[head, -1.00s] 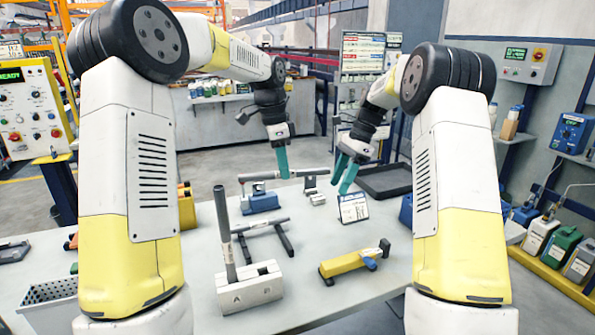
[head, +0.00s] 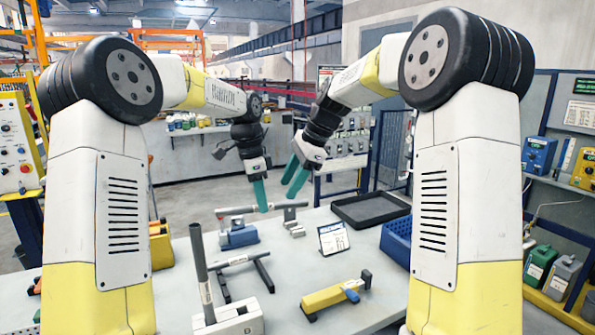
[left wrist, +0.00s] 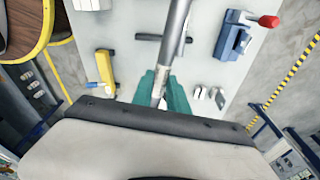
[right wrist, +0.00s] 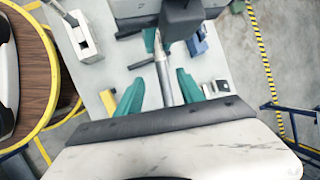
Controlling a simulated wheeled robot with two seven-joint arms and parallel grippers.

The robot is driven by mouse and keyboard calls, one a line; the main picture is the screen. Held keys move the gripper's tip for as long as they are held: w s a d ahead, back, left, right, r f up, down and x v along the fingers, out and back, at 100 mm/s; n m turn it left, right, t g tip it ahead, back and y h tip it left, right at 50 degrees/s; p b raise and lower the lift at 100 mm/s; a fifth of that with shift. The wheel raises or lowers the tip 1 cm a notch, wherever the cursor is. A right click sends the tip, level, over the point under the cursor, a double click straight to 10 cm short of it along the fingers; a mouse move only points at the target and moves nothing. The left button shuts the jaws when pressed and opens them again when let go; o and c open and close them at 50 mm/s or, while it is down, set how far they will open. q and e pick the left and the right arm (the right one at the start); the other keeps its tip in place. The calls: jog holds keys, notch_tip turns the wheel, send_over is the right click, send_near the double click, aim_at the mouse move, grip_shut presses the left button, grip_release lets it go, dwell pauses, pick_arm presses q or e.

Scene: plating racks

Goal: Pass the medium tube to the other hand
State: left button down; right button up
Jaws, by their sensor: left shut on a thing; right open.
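The medium tube (head: 234,211) is a grey metal rod, held roughly level above the table. My left gripper (head: 260,195) points down and is shut on it. In the left wrist view the tube (left wrist: 175,40) runs up the picture from between the teal fingers. My right gripper (head: 295,177) is open and empty, up and to the right of the left one. In the right wrist view the tube (right wrist: 163,80) appears between its spread fingers, without clear contact. My left gripper hides part of the tube there.
A longer tube (head: 202,262) stands upright in a white block (head: 235,318). Another tube (head: 240,259) lies on a black rack. A blue holder (head: 238,237), a card (head: 333,238), a yellow fixture (head: 335,294), a black tray (head: 345,212) and a blue basket (head: 397,240) are on the table.

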aim_at(279, 203)
jog(key=x, duration=0.6)
jog(key=shift+w+a+f, duration=0.1)
jog(key=shift+a+f, duration=0.1)
jog(key=shift+f, duration=0.15)
grip_shut()
pick_arm(q)
jog(key=c, duration=1.2)
grip_release()
jog(key=shift+r, duration=0.1)
